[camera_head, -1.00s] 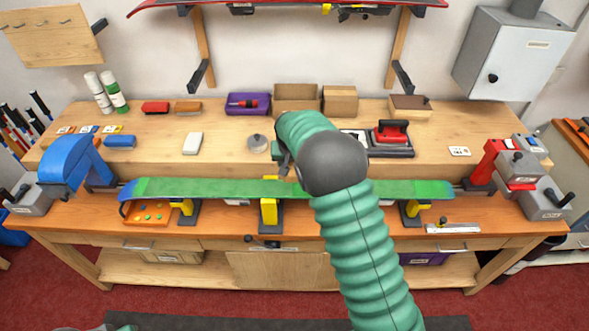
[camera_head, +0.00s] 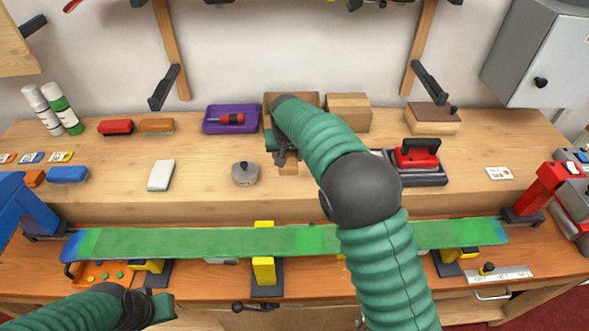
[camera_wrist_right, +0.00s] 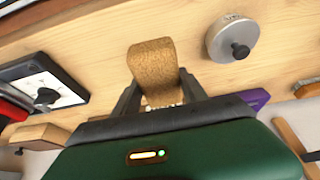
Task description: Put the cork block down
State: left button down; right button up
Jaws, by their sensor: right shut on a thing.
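The cork block (camera_wrist_right: 152,68) is a speckled tan block between the two dark fingers of my right gripper (camera_wrist_right: 158,98) in the right wrist view. In the head view its lower part (camera_head: 288,169) shows under my right gripper (camera_head: 284,157), over the raised wooden shelf. The gripper is shut on it. Whether the block touches the shelf I cannot tell. My left gripper (camera_head: 152,308) is at the bottom left of the head view, in front of the bench; its fingers are not clear.
A grey round tin (camera_head: 245,175) stands left of the block. Behind are a purple tray (camera_head: 213,127) and cardboard boxes (camera_head: 347,113). A red-handled tool on a dark base (camera_head: 416,155) is to the right. A long green board (camera_head: 190,241) lies across the front.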

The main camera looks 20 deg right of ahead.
aim_at(288, 164)
notch_tip(288, 164, down, 3)
jog(key=shift+f, duration=0.15)
jog(key=f, duration=0.2)
jog(key=d+f, duration=0.1)
jog(key=shift+w+f, duration=0.15)
jog(key=shift+w, duration=0.15)
jog(key=shift+d, duration=0.15)
jog(key=shift+s, duration=0.15)
jog(key=o, duration=1.2)
jog(key=shift+a, duration=0.4)
pick_arm(q)
jog(key=shift+d, duration=0.1)
pick_arm(e)
jog(key=shift+d+f, duration=0.1)
